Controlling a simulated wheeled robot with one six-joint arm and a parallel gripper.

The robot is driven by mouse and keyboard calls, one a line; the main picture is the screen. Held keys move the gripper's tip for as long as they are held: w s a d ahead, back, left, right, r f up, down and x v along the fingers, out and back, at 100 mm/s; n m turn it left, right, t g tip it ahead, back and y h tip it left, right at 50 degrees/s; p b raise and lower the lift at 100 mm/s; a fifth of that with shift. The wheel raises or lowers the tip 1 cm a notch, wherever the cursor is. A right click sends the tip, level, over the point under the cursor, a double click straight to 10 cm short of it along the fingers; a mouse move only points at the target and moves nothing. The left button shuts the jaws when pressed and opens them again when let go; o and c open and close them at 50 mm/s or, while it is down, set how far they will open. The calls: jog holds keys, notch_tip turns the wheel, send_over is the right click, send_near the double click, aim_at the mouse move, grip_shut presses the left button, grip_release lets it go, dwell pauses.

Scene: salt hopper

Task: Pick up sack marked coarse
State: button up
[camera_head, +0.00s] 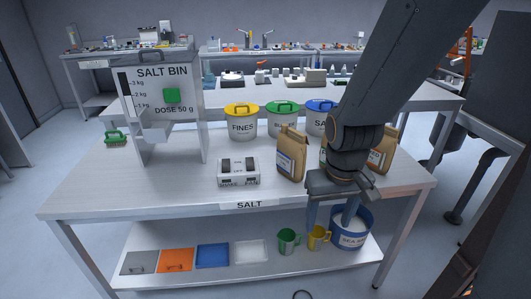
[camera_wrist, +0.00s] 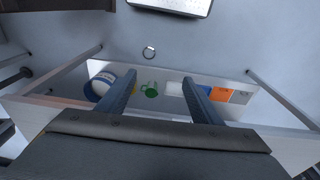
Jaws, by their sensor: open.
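Brown paper sacks stand on the white table top. One sack (camera_head: 291,153) is upright left of my arm. Another sack (camera_head: 382,152) is right of my arm and partly covered by it. A sliver of something brown with a green label shows between them, mostly hidden behind my wrist. The sack labels are too small or covered to read, so I cannot tell which one is marked coarse. My gripper (camera_head: 331,216) is open and empty, pointing down at the table's front edge, in front of the sacks. In the wrist view my gripper (camera_wrist: 160,92) has nothing between its fingers, and no sack shows.
The salt bin (camera_head: 163,88) stands at the table's left, the scale (camera_head: 238,173) mid-front. Lidded buckets, including FINES (camera_head: 241,125), stand behind the sacks. The lower shelf holds trays, a green mug (camera_head: 289,241), a yellow mug (camera_head: 318,238) and a blue sea-salt tub (camera_head: 352,240).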

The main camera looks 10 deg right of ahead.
aim_at(291, 148)
jog(key=w+d+f+n+t+y, duration=0.1)
jog(key=w+t, duration=0.2)
jog(key=w, duration=0.6)
jog(key=w+d+f+n+t+y+p, duration=0.1)
jog(key=w+t, duration=0.3)
jog(key=w, duration=0.6)
jog(key=w+d+f+n+t+y, duration=0.1)
jog(key=w+t, duration=0.3)
jog(key=w, duration=0.6)
jog(key=shift+d+f+n+y+p, duration=0.3)
jog(key=shift+d+n+y+p, duration=0.05)
jog(key=shift+n+y, duration=0.4)
jog(key=w+a+t+y+p, duration=0.1)
jog(key=w+a+r+n+t+y+p, duration=0.1)
jog(key=w+a+y, duration=0.1)
jog(key=w+a+t+y+p, duration=0.1)
jog(key=w+a, duration=0.1)
jog(key=shift+r+y, duration=0.25)
jog(key=shift+y, duration=0.1)
jog(key=shift+w+a, duration=0.1)
jog(key=shift+w, duration=0.3)
jog(key=shift+f, duration=0.1)
grip_shut()
jog(key=shift+n, duration=0.25)
